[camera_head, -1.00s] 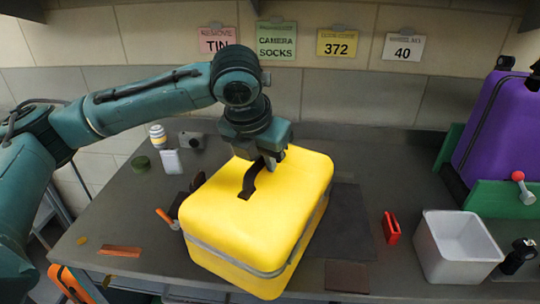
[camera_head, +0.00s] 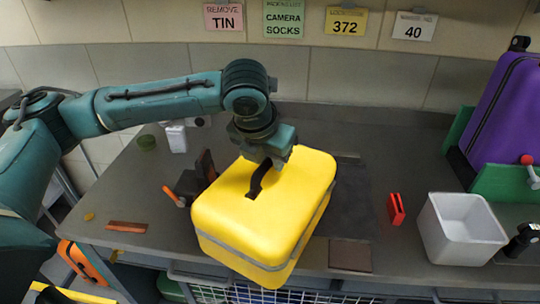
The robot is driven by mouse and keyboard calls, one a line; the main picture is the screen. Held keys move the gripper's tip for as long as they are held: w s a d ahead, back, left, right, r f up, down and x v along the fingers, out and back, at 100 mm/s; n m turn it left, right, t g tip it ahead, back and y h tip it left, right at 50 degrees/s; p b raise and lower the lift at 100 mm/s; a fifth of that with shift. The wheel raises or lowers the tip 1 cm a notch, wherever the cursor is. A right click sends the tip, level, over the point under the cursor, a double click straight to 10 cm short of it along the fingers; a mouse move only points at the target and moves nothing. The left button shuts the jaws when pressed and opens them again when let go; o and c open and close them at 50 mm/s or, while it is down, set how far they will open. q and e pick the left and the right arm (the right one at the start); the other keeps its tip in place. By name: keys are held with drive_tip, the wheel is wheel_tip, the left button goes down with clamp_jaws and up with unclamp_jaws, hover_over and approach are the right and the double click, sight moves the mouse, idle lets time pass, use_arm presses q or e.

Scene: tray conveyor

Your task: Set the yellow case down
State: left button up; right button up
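The yellow case (camera_head: 300,190) is a large rounded box with a grey seam and a dark strap handle (camera_head: 257,182) on top. It is in the middle of the head view, over the front part of the grey bench (camera_head: 130,190). My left gripper (camera_head: 268,160) is at the far end of the handle, and appears shut on it; its fingertips are mostly hidden. The case covers part of the bench's front edge. Its underside is hidden, so I cannot tell whether it touches the bench. My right gripper is not in view.
A dark mat (camera_head: 345,205) and a brown pad (camera_head: 350,254) lie right of the case. Beyond are a red item (camera_head: 396,209), a white bin (camera_head: 462,240) and a purple case (camera_head: 505,115). A black item (camera_head: 187,184) with an orange part stands close left.

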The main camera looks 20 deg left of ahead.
use_arm(q)
drive_tip(key=shift+o, duration=1.3)
drive_tip(key=shift+r, duration=0.1)
